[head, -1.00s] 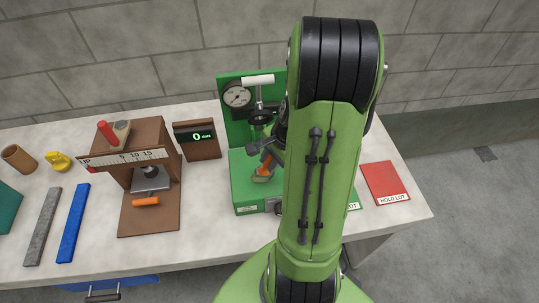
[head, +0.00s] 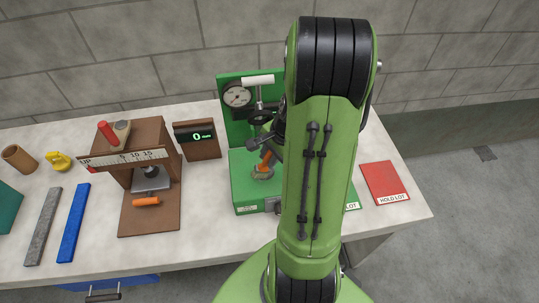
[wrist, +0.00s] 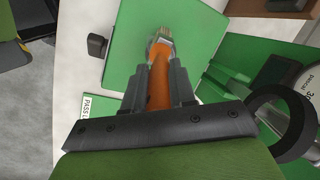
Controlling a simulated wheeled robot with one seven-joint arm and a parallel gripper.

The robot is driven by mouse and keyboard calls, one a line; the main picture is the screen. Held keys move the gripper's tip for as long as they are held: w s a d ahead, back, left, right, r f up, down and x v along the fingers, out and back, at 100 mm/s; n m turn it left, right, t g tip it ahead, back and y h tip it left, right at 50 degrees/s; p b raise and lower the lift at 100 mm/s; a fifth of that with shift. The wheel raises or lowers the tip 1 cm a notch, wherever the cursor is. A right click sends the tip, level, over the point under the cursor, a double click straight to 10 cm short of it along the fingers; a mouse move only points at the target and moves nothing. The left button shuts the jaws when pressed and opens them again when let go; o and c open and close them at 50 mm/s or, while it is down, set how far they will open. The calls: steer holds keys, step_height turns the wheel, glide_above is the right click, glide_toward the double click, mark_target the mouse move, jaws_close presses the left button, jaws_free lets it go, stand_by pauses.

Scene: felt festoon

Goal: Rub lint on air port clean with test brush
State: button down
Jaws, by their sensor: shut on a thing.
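The test brush has an orange handle and a pale bristle tip. It shows in the wrist view (wrist: 160,78) and in the head view (head: 266,157). My gripper (wrist: 160,85) is shut on the handle, with the bristles pointing away from it over the green base. In the head view my gripper (head: 270,147) is partly hidden by my arm. The green test stand (head: 243,190) carries a dial gauge (head: 237,96). I cannot clearly make out the air port or any lint; the brush end is over the base's middle, and I cannot tell whether it touches.
A brown fixture (head: 150,205) with a white scale and a display reading 0 (head: 195,136) stand to the left. Blue (head: 73,222) and grey (head: 43,225) bars lie farther left. A red HOLD LOT card (head: 385,182) lies right. A black ring (wrist: 283,120) is close right of my gripper.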

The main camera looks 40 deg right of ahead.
steer(key=d, duration=0.3)
steer(key=d+p, duration=0.1)
steer(key=shift+w+d, duration=0.4)
steer(key=shift+f, duration=0.1)
stand_by(0.6)
stand_by(2.4)
